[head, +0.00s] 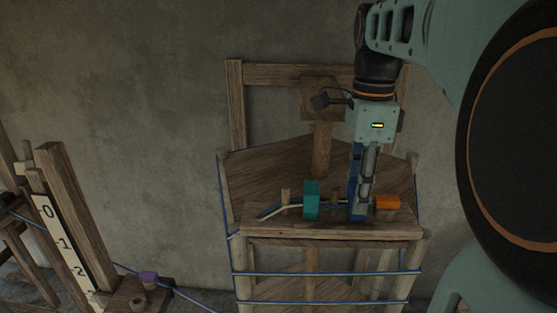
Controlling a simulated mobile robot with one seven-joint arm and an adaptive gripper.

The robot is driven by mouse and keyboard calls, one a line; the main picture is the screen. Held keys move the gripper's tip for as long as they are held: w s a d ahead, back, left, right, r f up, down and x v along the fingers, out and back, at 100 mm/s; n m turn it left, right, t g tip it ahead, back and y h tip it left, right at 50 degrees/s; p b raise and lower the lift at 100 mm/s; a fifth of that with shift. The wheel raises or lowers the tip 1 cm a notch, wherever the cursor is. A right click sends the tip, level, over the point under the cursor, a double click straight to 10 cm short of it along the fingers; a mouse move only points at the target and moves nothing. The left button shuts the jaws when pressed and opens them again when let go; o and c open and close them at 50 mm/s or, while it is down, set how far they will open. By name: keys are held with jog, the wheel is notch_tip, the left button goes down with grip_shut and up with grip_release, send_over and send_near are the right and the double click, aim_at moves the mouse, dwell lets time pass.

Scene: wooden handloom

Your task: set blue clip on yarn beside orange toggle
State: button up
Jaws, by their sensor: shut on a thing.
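My gripper (362,205) reaches down to the wooden shelf of the loom and is shut on the blue clip (356,211). The clip shows as a dark blue piece low at the fingers, partly hidden by them. The orange toggle (387,202) sits just right of the gripper, with a small gap between them. Yarn (283,209), pale with a blue strand near it, runs along the shelf top from the left toward the clip. Whether the clip is around the yarn or only beside it, I cannot tell.
A teal block (311,200) stands on the shelf left of my gripper, with a small wooden peg (285,196) farther left. Blue cords wrap the wooden frame (328,232). A numbered post (63,242) and a purple block (148,278) are at lower left.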

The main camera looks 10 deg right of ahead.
dwell(0.4)
jog(key=o, duration=1.1)
jog(key=shift+o, duration=0.3)
jog(key=o, duration=0.4)
notch_tip(320, 180, up, 7)
jog(key=p, duration=0.7)
jog(key=shift+w+a, duration=0.1)
